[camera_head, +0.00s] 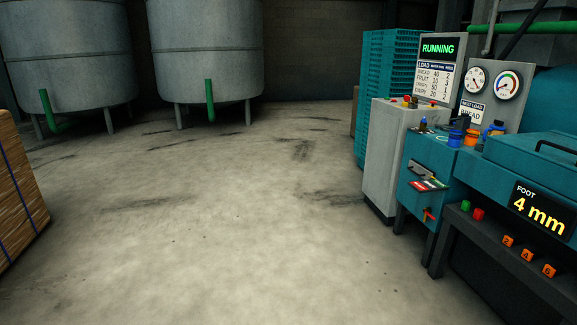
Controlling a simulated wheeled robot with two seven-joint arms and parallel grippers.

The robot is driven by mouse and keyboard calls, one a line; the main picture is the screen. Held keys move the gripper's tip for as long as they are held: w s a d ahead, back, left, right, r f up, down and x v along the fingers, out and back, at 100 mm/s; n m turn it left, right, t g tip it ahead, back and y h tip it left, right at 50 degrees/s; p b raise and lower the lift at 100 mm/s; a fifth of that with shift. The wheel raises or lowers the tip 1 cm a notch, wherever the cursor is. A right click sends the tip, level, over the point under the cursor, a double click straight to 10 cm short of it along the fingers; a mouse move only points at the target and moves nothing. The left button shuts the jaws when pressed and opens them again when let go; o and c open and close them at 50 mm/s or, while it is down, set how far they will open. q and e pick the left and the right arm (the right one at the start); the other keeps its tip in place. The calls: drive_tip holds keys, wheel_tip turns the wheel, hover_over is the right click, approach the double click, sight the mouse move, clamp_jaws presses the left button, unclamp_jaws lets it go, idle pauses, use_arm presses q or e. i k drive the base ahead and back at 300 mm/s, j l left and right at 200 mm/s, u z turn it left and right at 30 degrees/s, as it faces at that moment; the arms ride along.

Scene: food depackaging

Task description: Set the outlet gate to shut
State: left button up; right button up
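A teal machine (406,200) stands at the right, and I cannot tell for sure which part of it is the outlet gate. Its front has a dark handle or slot (421,170) above a small red, white and green label plate (427,184). Below that plate is a small red-orange lever (428,214). The lettering on the plate is too small to read, so the gate's setting is unclear. Neither of my grippers is in view.
A screen (438,48) reads RUNNING, with two dials (508,85) beside it. A display (541,211) reads FOOT 4 mm. Orange numbered blocks (526,255) sit on a dark lower shelf. Teal crates (388,75), grey tanks (205,50) and a strapped bale (15,190) surround clear floor.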

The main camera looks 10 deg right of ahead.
sight(414, 167)
drive_tip(key=i+z, duration=0.15)
drive_tip(key=i, duration=0.45)
drive_tip(key=i+z, duration=0.15)
drive_tip(key=i, duration=0.45)
drive_tip(key=i+j+z, duration=0.15)
drive_tip(key=i, duration=0.45)
drive_tip(key=i+j+z, duration=0.15)
drive_tip(key=i+j, duration=0.15)
drive_tip(key=i, duration=0.3)
